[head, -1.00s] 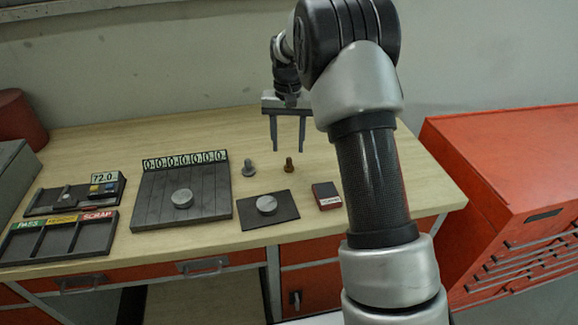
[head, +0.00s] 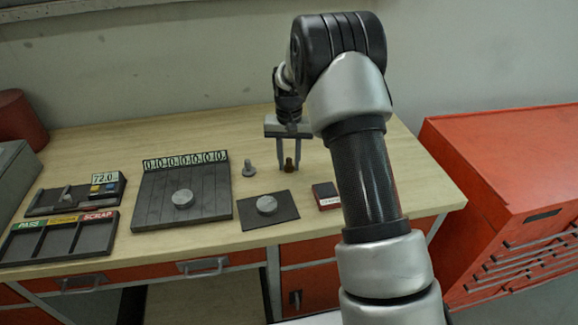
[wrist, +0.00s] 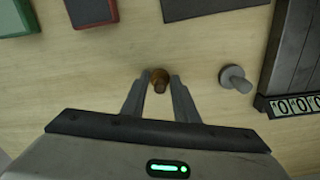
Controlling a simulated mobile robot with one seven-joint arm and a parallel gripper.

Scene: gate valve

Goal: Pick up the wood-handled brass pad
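The wood-handled brass pad (head: 289,165) is a small brown, brass-toned piece standing on the bench top. It also shows in the wrist view (wrist: 159,80). My gripper (head: 289,168) is lowered over it, pointing down. In the wrist view my gripper's two fingers (wrist: 160,82) stand on either side of the pad, with a visible gap on each side near the base of the fingers. The fingers look open; whether a fingertip touches the pad cannot be told.
A grey knobbed piece (head: 249,169) stands close on the left. A dark mat (head: 250,218) with a metal disc (head: 267,205), a dark red box (head: 326,195), a slatted plate (head: 160,212) and a sorting tray (head: 62,240) lie on the wooden bench (head: 370,190).

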